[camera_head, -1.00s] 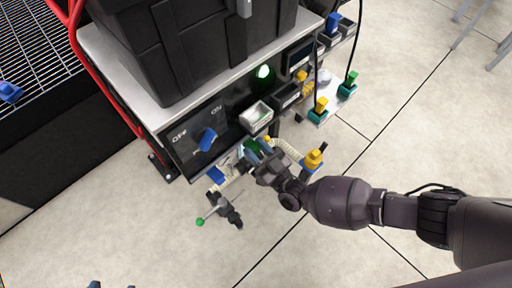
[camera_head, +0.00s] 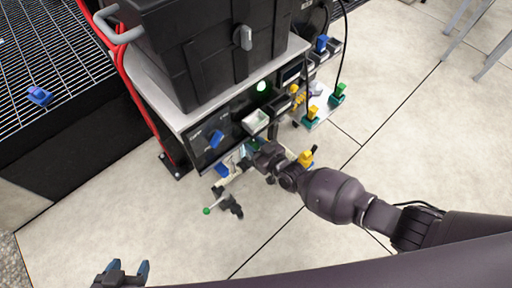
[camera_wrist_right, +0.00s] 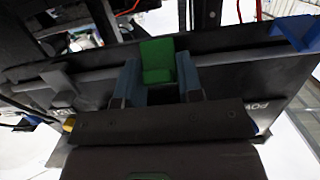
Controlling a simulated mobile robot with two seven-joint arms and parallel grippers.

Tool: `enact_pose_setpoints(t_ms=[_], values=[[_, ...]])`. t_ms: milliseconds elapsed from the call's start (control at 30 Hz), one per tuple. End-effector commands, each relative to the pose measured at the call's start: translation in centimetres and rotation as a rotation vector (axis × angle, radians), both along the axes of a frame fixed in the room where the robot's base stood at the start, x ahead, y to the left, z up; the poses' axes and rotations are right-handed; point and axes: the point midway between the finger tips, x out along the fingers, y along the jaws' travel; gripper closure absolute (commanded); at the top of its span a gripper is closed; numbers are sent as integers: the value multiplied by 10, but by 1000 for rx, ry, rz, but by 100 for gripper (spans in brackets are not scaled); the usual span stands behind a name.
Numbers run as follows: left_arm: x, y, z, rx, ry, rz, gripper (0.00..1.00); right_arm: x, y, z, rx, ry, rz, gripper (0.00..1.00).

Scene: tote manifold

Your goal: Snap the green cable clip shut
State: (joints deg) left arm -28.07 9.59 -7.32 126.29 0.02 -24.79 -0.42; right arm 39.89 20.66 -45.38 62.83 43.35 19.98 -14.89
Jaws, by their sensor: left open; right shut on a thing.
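The green cable clip (camera_wrist_right: 157,60) shows in the right wrist view, between the two blue-grey fingers of my right gripper (camera_wrist_right: 157,82). The fingers sit close on both sides of it, in front of the dark panel. I cannot tell whether the clip's latch is closed. In the head view my right gripper (camera_head: 250,152) is at the panel's lower front edge, and it largely hides the clip. My left gripper (camera_head: 123,271) is open and empty at the bottom left, well away from the panel, with its two blue fingertips apart.
A black case (camera_head: 205,55) stands on the pale-topped cart. The panel carries a blue knob (camera_head: 216,139) and a lit green lamp (camera_head: 262,86). A green-tipped lever (camera_head: 207,211) sticks out below. A yellow connector (camera_head: 306,158) is beside my right wrist. The floor in front is clear.

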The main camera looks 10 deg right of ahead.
Motion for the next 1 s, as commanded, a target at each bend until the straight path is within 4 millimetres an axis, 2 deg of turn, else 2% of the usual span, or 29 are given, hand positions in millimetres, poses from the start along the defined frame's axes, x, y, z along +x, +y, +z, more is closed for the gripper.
enact_pose_setpoints(t_ms=[33, 667, 700, 767, 1000], values=[[1, 1, 3, -3, -3, 5, 41, 2, 0, 6, -11, 6, -1, 90], [-5, 1, 1, -8, 10, 13, 41, 0, 0, 0, -39, 54, 0, 90], [-5, 1, 2, -8, 9, 13, 41, 0, 0, 0, -39, 54, 0, 60], [-4, 0, 2, -9, 7, 13, 41, 0, 0, 1, -39, 54, 0, 51], [-3, 0, 5, -9, 1, 12, 41, 0, 0, 2, -38, 53, 0, 49]])
